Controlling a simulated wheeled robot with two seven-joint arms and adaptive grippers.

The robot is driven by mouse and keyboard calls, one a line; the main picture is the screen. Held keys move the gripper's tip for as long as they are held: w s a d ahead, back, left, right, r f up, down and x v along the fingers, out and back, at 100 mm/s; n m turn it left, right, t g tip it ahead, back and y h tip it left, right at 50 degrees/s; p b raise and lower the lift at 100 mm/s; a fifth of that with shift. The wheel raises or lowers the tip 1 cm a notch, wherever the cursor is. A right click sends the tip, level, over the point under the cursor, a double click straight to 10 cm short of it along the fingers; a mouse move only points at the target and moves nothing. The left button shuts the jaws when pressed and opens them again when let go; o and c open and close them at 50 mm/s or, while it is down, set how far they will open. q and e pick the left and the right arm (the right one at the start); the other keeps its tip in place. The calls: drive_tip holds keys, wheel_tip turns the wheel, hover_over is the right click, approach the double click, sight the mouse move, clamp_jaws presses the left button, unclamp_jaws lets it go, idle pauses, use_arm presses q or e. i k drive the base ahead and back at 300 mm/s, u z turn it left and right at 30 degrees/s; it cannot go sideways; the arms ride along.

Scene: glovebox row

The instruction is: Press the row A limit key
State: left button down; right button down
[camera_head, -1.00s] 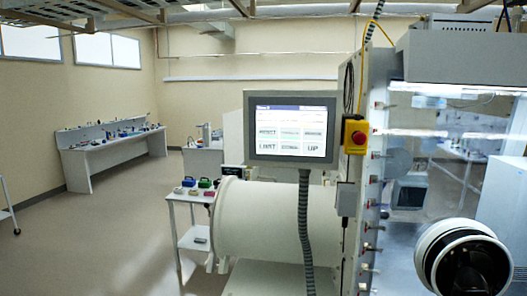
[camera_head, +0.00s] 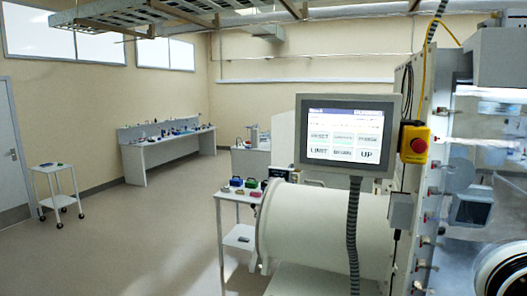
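The control panel (camera_head: 347,136) is a grey-framed touch screen on a dark ribbed arm, right of centre in the head view. Its lit screen shows two rows of keys. The limit key (camera_head: 319,150) is at the lower left of the keys, under a key that seems to read RESET. The UP key (camera_head: 369,155) is at the lower right. Small text at the top of the screen is too fine to read, so I cannot tell which row it names. Neither of my grippers is in view.
A red emergency button on a yellow box (camera_head: 414,142) is right of the panel. A white cylindrical chamber (camera_head: 322,226) lies below it. A small table (camera_head: 232,196) with coloured items stands left of the chamber. A white cart (camera_head: 58,193) stands far left. The floor between is clear.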

sight(321, 150)
drive_tip(key=u, duration=0.55)
drive_tip(key=i, duration=0.85)
drive_tip(key=z, duration=1.75)
